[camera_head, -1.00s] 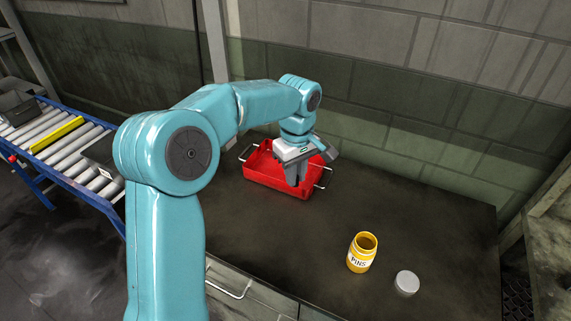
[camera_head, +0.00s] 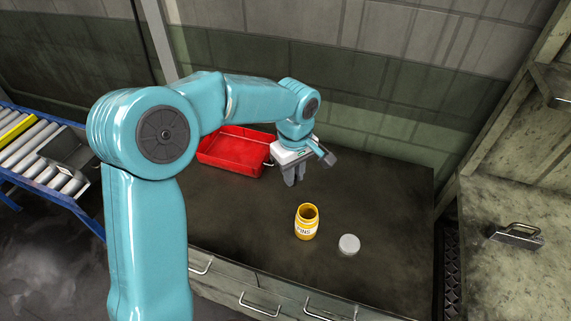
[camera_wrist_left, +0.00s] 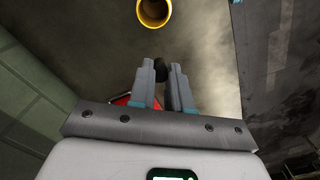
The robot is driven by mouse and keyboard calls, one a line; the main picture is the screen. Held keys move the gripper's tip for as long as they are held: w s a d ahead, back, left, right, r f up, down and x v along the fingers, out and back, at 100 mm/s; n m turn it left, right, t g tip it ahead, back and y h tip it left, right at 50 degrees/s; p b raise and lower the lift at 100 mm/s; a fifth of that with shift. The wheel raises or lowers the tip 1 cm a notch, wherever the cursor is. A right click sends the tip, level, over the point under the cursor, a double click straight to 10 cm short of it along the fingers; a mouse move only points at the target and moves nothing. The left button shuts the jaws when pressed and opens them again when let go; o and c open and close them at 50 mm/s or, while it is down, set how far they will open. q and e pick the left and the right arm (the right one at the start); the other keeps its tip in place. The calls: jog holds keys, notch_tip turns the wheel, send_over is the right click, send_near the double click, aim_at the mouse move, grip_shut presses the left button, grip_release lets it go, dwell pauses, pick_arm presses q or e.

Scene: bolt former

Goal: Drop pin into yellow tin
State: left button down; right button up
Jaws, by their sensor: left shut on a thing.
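The yellow tin (camera_head: 307,222), labelled PINS, stands upright and open on the dark bench top. Its round mouth (camera_wrist_left: 154,12) shows at the top of the left wrist view. My left gripper (camera_head: 292,180) is above the bench, between the red tray and the tin, behind and left of the tin. In the left wrist view the fingers (camera_wrist_left: 165,75) are close together on a small dark piece, the pin (camera_wrist_left: 161,72), at their tips. Most of the pin is hidden by the fingers. My right gripper is not in view.
A red tray (camera_head: 232,152) with wire handles sits at the back left of the bench. A round grey lid (camera_head: 349,244) lies right of the tin. A roller conveyor (camera_head: 40,150) stands at the far left. The bench right of the lid is clear.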

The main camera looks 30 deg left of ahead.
pick_arm(q)
jog(key=shift+m, duration=0.3)
jog(key=d+f+b, duration=0.1)
jog(key=f, duration=0.1)
jog(key=d+f+b, duration=0.2)
jog(key=shift+w+f, duration=0.1)
jog(key=shift+w, duration=0.05)
dwell(0.3)
